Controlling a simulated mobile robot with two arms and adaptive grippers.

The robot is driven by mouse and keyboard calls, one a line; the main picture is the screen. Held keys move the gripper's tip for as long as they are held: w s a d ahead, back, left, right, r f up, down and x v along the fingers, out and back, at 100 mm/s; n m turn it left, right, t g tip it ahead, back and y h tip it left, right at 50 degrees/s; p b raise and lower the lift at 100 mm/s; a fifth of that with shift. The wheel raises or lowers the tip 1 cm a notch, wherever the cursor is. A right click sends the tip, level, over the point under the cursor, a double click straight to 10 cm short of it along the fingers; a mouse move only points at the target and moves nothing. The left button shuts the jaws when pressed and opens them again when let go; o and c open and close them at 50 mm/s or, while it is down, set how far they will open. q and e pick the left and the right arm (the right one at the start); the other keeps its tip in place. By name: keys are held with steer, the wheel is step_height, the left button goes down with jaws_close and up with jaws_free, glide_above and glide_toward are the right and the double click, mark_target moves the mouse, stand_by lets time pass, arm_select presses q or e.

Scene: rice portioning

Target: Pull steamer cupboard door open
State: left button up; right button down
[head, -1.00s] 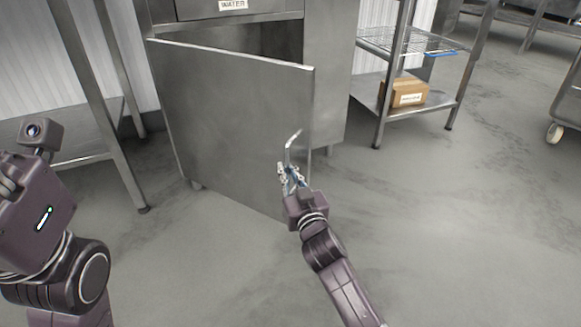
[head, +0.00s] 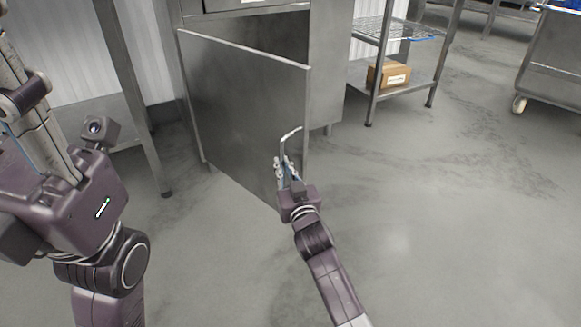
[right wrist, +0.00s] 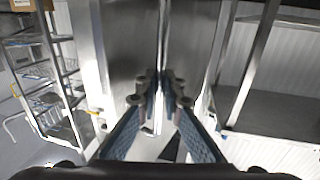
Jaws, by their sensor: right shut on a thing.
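The steamer cupboard door (head: 240,110) is a flat grey steel panel in the head view. It stands swung out from the cupboard (head: 325,70), hinged at its left side, with a dark gap behind its top edge. A bent bar handle (head: 288,137) is at the door's free right edge. My right gripper (head: 285,168) is shut on the lower part of the handle. In the right wrist view its two fingers (right wrist: 159,95) close around the handle in front of the steel. My left arm shows at the left of the head view, but its fingertips are out of frame.
A wire shelf rack (head: 400,30) with a cardboard box (head: 389,75) stands right of the cupboard. A wheeled steel cart (head: 553,72) is at the far right. A steel table leg (head: 135,100) stands left of the door. The floor (head: 430,220) at right is clear.

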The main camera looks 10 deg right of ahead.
steer(key=shift+s+a, duration=0.1)
steer(key=shift+a, duration=0.1)
stand_by(0.3)
steer(key=c, duration=2.1)
jaws_free()
steer(key=shift+a, duration=0.1)
steer(key=shift+s, duration=0.1)
steer(key=s, duration=0.4)
steer(key=s+d, duration=0.1)
steer(key=s, duration=0.2)
steer(key=s+d, duration=0.1)
steer(key=s, duration=0.3)
steer(key=shift+s, duration=0.35)
